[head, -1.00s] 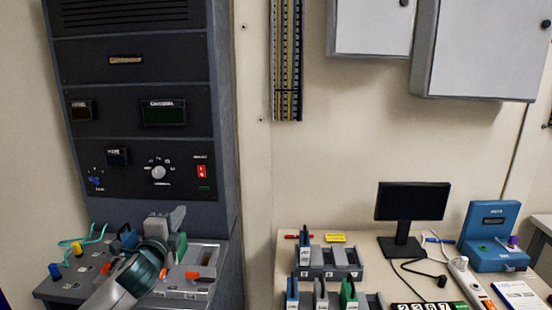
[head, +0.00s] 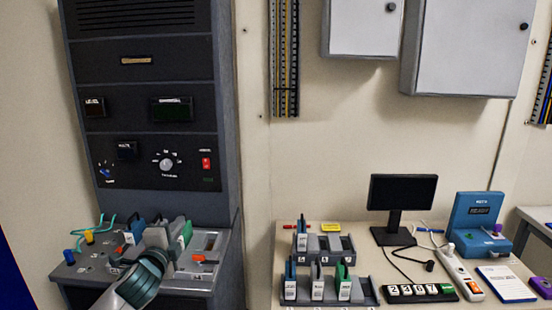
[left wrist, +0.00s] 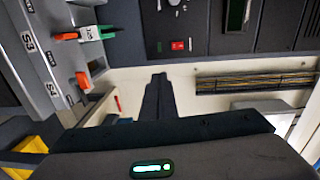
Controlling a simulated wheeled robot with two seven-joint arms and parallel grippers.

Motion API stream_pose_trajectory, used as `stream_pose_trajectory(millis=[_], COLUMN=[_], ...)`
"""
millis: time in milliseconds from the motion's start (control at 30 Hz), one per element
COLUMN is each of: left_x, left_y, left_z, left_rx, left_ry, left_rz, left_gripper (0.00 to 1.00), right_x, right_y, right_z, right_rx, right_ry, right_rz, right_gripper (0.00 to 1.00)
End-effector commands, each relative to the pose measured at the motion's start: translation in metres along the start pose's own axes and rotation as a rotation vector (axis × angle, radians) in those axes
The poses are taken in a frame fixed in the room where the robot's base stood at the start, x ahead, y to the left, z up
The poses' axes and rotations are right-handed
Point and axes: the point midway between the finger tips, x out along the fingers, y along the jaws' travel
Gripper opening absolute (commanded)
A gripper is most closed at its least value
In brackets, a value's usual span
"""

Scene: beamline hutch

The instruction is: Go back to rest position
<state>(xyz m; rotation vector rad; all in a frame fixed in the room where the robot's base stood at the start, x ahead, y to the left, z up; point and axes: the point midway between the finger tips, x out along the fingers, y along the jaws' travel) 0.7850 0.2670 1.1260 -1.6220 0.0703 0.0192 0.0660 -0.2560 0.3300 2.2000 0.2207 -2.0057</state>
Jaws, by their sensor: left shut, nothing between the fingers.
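My left arm reaches in from the bottom of the head view. Its grey gripper (head: 172,231) is over the sloping console shelf of the rack, close to the upright coloured cards there. In the left wrist view the left gripper (left wrist: 158,85) has its two dark fingers together, with nothing between them. The fingertips point toward open space in front of the pale wall, below the red switch (left wrist: 178,45). My right gripper is in neither view.
The dark instrument rack (head: 140,110) stands behind the left gripper. The console shelf (head: 85,272) carries cards, knobs and cables. To the right, a table (head: 405,265) holds card racks, a monitor (head: 402,200), a power strip (head: 460,272) and a blue device (head: 481,224). Wall cabinets (head: 465,45) hang above.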

Motion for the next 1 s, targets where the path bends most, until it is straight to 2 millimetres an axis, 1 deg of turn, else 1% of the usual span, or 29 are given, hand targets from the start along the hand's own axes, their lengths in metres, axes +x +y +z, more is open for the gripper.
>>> stream_pose_trajectory(millis=[167, 267, 467, 567, 600, 667, 700, 767, 800, 867, 900, 967, 1000], left_x=[-0.011, -0.021, -0.049, -0.073, -0.085, -0.106, -0.121, -0.145, -0.161, -0.186, -0.204, -0.231, -0.250], left_y=[0.024, 0.042, 0.091, 0.125, 0.141, 0.165, 0.182, 0.205, 0.220, 0.241, 0.254, 0.273, 0.285], left_z=[-0.005, -0.008, -0.016, -0.021, -0.023, -0.026, -0.028, -0.030, -0.032, -0.033, -0.034, -0.036, -0.036], left_rx=[-0.057, -0.100, -0.221, -0.308, -0.350, -0.419, -0.464, -0.532, -0.577, -0.642, -0.685, -0.748, -0.789], left_ry=[-0.007, -0.014, -0.043, -0.068, -0.083, -0.110, -0.132, -0.166, -0.191, -0.231, -0.260, -0.306, -0.339], left_rz=[0.042, 0.074, 0.166, 0.232, 0.265, 0.317, 0.353, 0.407, 0.442, 0.494, 0.527, 0.578, 0.612], left_gripper=[0.00, 0.00, 0.00, 0.00, 0.00, 0.00, 0.00, 0.00, 0.00, 0.00, 0.00, 0.00, 0.00], right_x=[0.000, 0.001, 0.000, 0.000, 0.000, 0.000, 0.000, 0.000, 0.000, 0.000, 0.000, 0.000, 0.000], right_y=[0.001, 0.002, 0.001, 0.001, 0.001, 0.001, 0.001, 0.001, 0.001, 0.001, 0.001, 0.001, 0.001], right_z=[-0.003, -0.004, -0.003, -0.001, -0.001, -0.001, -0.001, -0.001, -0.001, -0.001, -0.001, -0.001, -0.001], right_rx=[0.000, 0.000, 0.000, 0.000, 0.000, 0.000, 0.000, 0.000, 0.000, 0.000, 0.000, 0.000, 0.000], right_ry=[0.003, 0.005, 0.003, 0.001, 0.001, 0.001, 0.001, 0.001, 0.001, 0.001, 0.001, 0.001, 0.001], right_rz=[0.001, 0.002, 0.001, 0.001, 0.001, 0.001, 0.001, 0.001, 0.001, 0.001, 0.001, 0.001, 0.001], right_gripper=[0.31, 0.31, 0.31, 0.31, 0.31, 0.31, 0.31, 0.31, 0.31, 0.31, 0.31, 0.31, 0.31])
